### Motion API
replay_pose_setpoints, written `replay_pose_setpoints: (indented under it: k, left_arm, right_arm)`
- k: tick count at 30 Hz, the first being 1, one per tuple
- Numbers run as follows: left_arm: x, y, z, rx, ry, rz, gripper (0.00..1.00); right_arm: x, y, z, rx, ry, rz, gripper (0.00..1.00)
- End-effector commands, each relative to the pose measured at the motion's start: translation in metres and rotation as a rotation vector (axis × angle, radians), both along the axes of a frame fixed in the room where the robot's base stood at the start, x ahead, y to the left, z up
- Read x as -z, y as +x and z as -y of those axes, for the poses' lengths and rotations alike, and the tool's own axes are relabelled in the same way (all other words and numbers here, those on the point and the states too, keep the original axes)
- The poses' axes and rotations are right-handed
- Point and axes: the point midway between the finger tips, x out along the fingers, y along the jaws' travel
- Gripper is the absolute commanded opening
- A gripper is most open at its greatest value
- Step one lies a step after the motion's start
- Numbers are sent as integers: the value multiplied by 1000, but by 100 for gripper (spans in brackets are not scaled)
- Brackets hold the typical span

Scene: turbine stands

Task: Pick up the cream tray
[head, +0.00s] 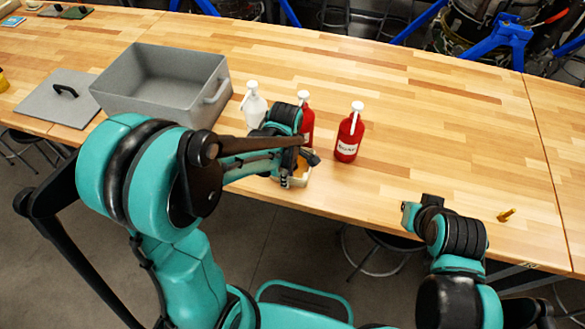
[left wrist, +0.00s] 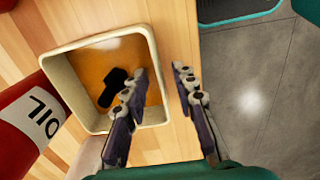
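The cream tray (head: 299,183) is at the table's front edge, partly hidden by my left gripper in the head view. In the left wrist view the tray (left wrist: 93,43) shows a cream rim and an orange-brown inside with a dark shape in it; I cannot tell whether that is an object or a shadow. My left gripper (left wrist: 162,72) is open at the tray's right wall, one finger over the inside and the other outside, with no grip visible. My right gripper (head: 421,208) is near the table's front edge, away from the tray; its fingers are unclear.
A red bottle (head: 349,138) stands right of the tray. Another red bottle (head: 308,125) and a white bottle (head: 254,106) stand behind it. A grey bin (head: 160,85) and its lid (head: 50,100) are left. A brass-coloured part (head: 506,215) lies right. The table's middle right is clear.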

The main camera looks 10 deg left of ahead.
Motion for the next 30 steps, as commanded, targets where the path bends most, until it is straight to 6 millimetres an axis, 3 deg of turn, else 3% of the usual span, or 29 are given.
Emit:
replay_pose_setpoints:
  k: [8,11,12,24,30]
  left_arm:
    - [3,0,0,0,0,0,28]
    - [3,0,0,0,0,0,1]
    - [3,0,0,0,0,0,0]
    - [2,0,0,0,0,0,0]
    - [-11,0,0,1,0,1,0]
  right_arm:
    - [1,0,0,0,0,0,0]
    - [1,0,0,0,0,0,0]
    - [1,0,0,0,0,0,0]
    - [0,0,0,0,0,0,0]
    - [-5,0,0,0,0,0,0]
